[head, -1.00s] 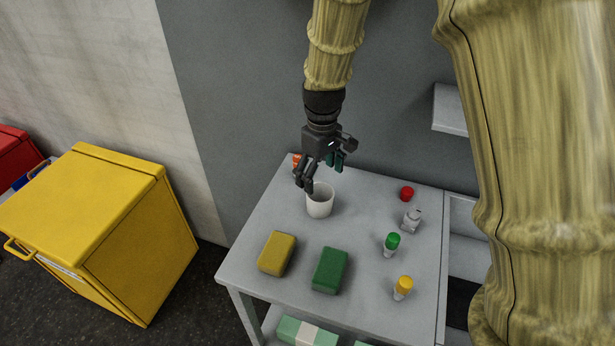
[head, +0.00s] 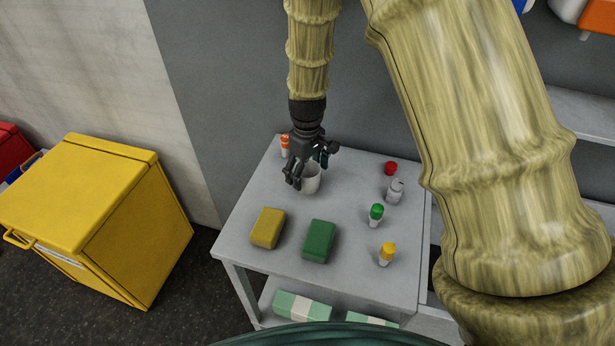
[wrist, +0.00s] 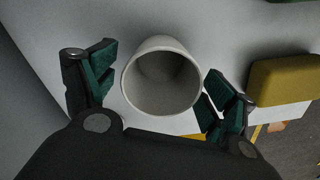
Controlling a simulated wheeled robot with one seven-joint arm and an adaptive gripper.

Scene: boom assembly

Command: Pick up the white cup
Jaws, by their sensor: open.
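The white cup (head: 312,179) stands upright on the grey table (head: 345,222) near its back left part. In the wrist view the cup (wrist: 162,76) shows its open mouth and an empty inside, between my two spread fingers. My gripper (head: 306,174) is open over the cup and hides its left and upper part in the head view. In the wrist view the gripper (wrist: 155,92) has one green-padded finger on each side of the cup. A gap shows on the left side; the right finger is very close to the rim, and I cannot tell if it touches.
A yellow sponge (head: 268,228) and a green sponge (head: 319,241) lie in front of the cup. Bottles with green (head: 376,215), yellow (head: 387,253) and white (head: 394,191) tops and a red item (head: 390,168) stand right. An orange-striped bottle (head: 285,146) stands behind. A yellow bin (head: 95,215) is left.

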